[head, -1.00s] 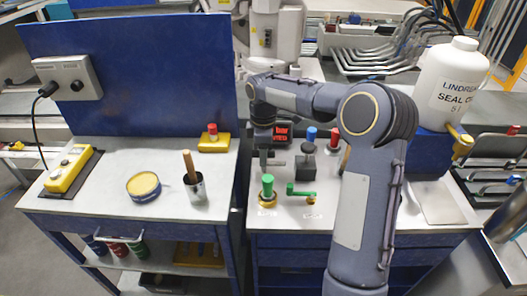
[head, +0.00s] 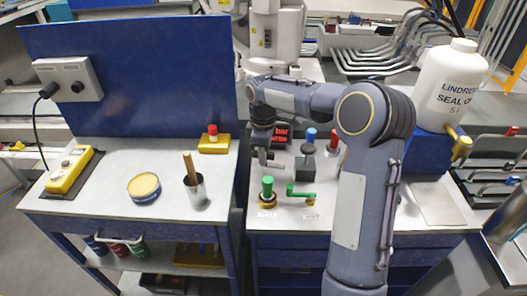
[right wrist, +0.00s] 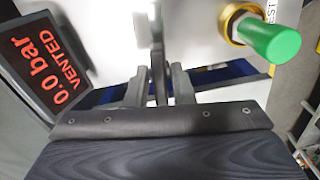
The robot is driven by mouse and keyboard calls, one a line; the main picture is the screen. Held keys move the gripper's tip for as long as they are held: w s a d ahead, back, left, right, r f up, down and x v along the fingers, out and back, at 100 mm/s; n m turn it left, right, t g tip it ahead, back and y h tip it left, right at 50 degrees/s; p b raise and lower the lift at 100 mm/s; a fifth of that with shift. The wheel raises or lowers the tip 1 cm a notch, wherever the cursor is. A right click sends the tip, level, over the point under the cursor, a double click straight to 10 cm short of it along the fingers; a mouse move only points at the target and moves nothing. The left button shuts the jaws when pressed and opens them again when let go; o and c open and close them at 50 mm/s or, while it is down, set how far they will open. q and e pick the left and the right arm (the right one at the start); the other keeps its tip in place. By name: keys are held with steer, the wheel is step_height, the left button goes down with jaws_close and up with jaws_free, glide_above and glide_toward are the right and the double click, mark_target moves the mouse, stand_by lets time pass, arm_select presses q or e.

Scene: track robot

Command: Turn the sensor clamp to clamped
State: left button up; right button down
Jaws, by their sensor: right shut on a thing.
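My right gripper (head: 264,162) is at the back left of the right-hand bench, left of a dark block with a black knob (head: 305,160). In the right wrist view its fingers (right wrist: 156,90) are shut on a thin grey bar-like part (right wrist: 157,50), which I take to be the sensor clamp's handle. Whether it stands at clamped cannot be read. The display (right wrist: 42,65) beside it reads 0.0 bar, VENTED. A green knob on a brass base (head: 267,190) stands in front of the gripper; it also shows in the right wrist view (right wrist: 268,40). My left gripper is not in view.
A green lever valve (head: 300,190) lies right of the green knob. Blue-topped (head: 309,136) and red-topped (head: 333,138) parts stand behind. A white seal-oil bottle (head: 452,85) stands at the right. The left bench holds a yellow tin (head: 144,187) and a metal cup (head: 196,190).

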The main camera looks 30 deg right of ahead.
steer(key=m+p, duration=0.1)
steer(key=m, duration=0.2)
steer(key=shift+r+m, duration=0.15)
steer(key=shift+m, duration=0.15)
steer(key=m, duration=0.3)
steer(key=shift+m+p, duration=0.3)
steer(key=m, duration=0.3)
steer(key=shift+m+p, duration=0.3)
steer(key=shift+m, duration=1.9)
steer(key=c, duration=1.2)
jaws_free()
steer(key=shift+c, duration=0.2)
